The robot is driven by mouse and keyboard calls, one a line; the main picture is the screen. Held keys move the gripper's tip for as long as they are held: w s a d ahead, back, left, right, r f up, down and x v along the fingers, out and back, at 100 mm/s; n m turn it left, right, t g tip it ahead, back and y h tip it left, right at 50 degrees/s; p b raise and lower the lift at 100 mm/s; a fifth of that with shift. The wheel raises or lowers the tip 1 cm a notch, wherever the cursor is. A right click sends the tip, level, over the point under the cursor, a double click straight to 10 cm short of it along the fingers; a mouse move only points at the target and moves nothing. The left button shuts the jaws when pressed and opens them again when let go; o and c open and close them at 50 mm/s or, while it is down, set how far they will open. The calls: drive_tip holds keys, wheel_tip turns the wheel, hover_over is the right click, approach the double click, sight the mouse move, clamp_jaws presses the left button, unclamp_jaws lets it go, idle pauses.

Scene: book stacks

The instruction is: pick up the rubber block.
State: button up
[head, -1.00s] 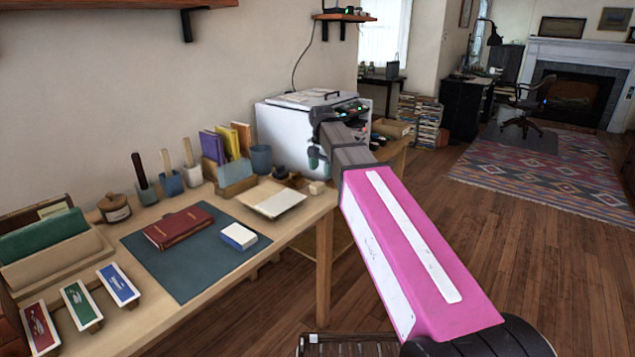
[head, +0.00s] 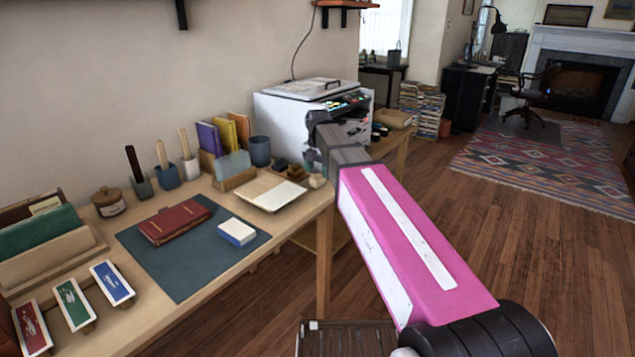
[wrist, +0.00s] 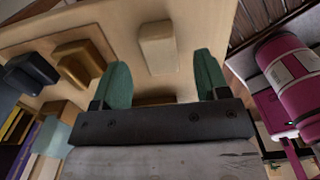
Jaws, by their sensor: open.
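A small beige block (head: 317,181), which may be the rubber block, lies near the right end of the wooden table. In the wrist view the beige block (wrist: 157,47) shows beyond and between the two green fingertips. My gripper (wrist: 161,62) is open and empty, pointing down over that table end. In the head view my gripper (head: 315,160) is just above the block and partly hidden by its own wrist. A white and blue block (head: 237,232), eraser-like in shape, lies on the dark mat, well left of the gripper.
Dark and tan small blocks (wrist: 80,60) lie close beside the gripper. An open notebook (head: 268,195), a book holder (head: 233,172) and a blue cup (head: 260,151) stand nearby. A red book (head: 175,221) lies on the mat (head: 190,265). A white printer (head: 290,115) stands behind.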

sight(317, 177)
wheel_tip(317, 177, down, 4)
drive_tip(key=shift+r, duration=0.2)
drive_tip(key=c, duration=1)
drive_tip(key=shift+r, duration=0.15)
drive_tip(key=shift+r, duration=0.6)
drive_tip(key=r, duration=0.2)
drive_tip(key=s+a+r, duration=0.1)
drive_tip(key=shift+a+r, duration=0.1)
drive_tip(key=shift+r, duration=0.15)
drive_tip(key=s+a+r, duration=0.2)
drive_tip(key=a, duration=0.1)
drive_tip(key=s+a+r, duration=0.1)
drive_tip(key=a+r, duration=0.1)
drive_tip(key=s+a+r, duration=0.2)
drive_tip(key=a, duration=0.1)
drive_tip(key=shift+s+a, duration=0.3)
drive_tip(key=shift+o, duration=0.4)
